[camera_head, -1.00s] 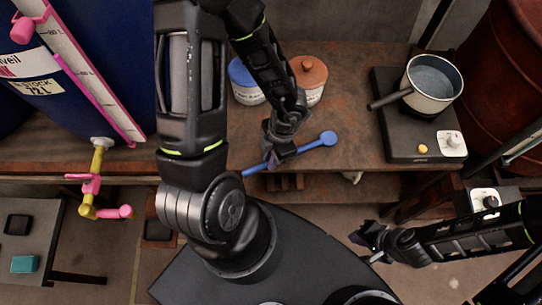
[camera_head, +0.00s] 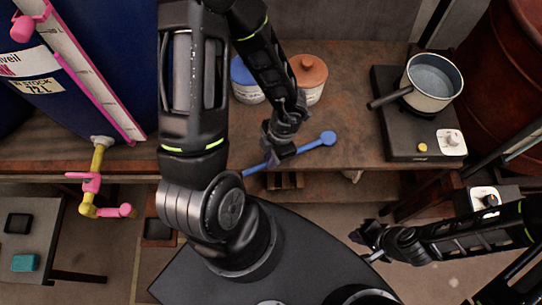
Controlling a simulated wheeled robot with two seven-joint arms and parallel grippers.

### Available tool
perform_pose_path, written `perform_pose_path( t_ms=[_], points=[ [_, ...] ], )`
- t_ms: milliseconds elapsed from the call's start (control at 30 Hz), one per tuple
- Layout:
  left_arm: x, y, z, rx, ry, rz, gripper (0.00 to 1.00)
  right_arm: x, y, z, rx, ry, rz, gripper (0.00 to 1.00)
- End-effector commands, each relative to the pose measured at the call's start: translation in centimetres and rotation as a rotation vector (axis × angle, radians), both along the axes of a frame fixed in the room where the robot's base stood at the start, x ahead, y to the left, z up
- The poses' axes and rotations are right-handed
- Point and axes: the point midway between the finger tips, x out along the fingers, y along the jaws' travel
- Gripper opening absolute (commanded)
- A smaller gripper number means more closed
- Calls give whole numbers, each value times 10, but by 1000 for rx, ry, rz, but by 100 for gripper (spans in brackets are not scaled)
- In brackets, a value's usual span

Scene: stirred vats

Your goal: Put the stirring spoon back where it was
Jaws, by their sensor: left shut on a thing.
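The blue stirring spoon (camera_head: 312,145) lies slantwise at the front edge of the brown bench, its round end to the right and its handle end to the lower left. My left gripper (camera_head: 273,160) is shut on the spoon's handle. I cannot tell whether the spoon touches the bench top. My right gripper (camera_head: 366,242) is low on the right, away from the bench, and its fingers are too small to read.
A blue-lidded tub (camera_head: 245,80) and an orange-lidded tub (camera_head: 309,78) stand behind the spoon. A pot (camera_head: 431,83) sits on a black hotplate (camera_head: 399,135) at right. A big blue vat (camera_head: 105,60) with a yellow-pink tap (camera_head: 94,183) stands left. The bench (camera_head: 350,120) is bare between tubs and hotplate.

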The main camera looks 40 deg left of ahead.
Motion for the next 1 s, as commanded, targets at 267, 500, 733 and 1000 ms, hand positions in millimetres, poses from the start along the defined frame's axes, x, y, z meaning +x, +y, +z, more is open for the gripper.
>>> perform_pose_path(
  t_ms=[267,500,733,1000],
  points=[
    [-1,-1,-2,-4,1,1,17,0,0,-1,0,0,0,0],
    [-1,0,-2,-3,1,1,37,0,0,-1,0,0,0,0],
    [0,0,-1,-2,1,0,41,0,0,-1,0,0,0,0],
    [3,-1,14,-1,-2,2,41,-1,0,6,-2,3,0,0]
  ],
)
